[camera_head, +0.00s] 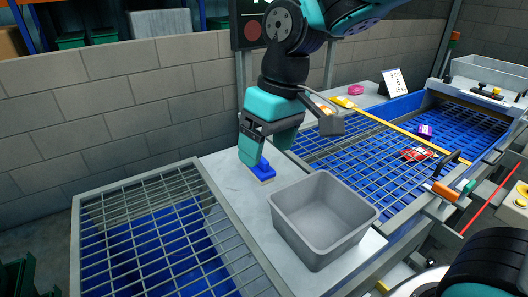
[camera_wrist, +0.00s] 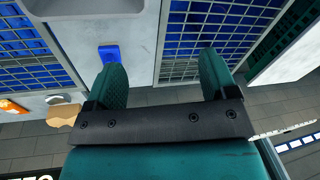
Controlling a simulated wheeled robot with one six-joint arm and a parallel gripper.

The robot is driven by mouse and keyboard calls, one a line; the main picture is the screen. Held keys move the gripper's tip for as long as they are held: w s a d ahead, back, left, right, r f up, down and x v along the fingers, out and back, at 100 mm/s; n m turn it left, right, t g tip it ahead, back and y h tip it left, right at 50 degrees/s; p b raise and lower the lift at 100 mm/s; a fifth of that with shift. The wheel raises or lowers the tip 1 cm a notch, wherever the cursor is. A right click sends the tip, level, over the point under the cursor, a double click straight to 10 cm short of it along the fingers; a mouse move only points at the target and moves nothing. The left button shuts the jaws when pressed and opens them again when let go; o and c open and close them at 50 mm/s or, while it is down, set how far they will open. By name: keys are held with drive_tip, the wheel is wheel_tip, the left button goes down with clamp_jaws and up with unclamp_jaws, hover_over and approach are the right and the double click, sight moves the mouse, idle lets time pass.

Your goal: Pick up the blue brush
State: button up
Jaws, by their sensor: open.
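The blue brush (camera_head: 265,168) lies on the pale counter strip, behind the grey bin and partly hidden by a finger of my gripper. In the wrist view the blue brush (camera_wrist: 108,53) is left of centre, beyond the left finger, which may cover its lower end. My gripper (camera_head: 268,150) is in the air by the brush, with its fingers apart and nothing between them. In the wrist view the gap between the fingertips (camera_wrist: 161,70) lies to the right of the brush, over the counter edge and blue grid.
An empty grey bin (camera_head: 325,192) stands on the counter in front of the brush. Metal grids over blue lie on both sides. A purple item (camera_head: 425,131) and a red item (camera_head: 417,154) rest on the right grid. A block wall (camera_head: 120,110) stands behind.

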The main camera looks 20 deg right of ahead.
drive_tip(key=w+d+m+h+p, duration=0.2)
drive_tip(key=w+d+m+p, duration=0.15)
drive_tip(key=w, duration=1.35)
drive_tip(key=f+p, duration=0.1)
drive_tip(key=f, duration=0.4)
drive_tip(key=f+p, duration=0.2)
drive_tip(key=f, duration=0.4)
drive_tip(key=shift+w+d, duration=0.15)
drive_tip(key=shift+w, duration=0.05)
drive_tip(key=f+p, duration=0.2)
drive_tip(key=f, duration=0.2)
drive_tip(key=shift+s+d+f+p, duration=0.15)
drive_tip(key=shift+s+f+p, duration=0.1)
drive_tip(key=shift+f+p, duration=0.15)
drive_tip(key=shift+f, duration=0.5)
drive_tip(key=c, duration=1)
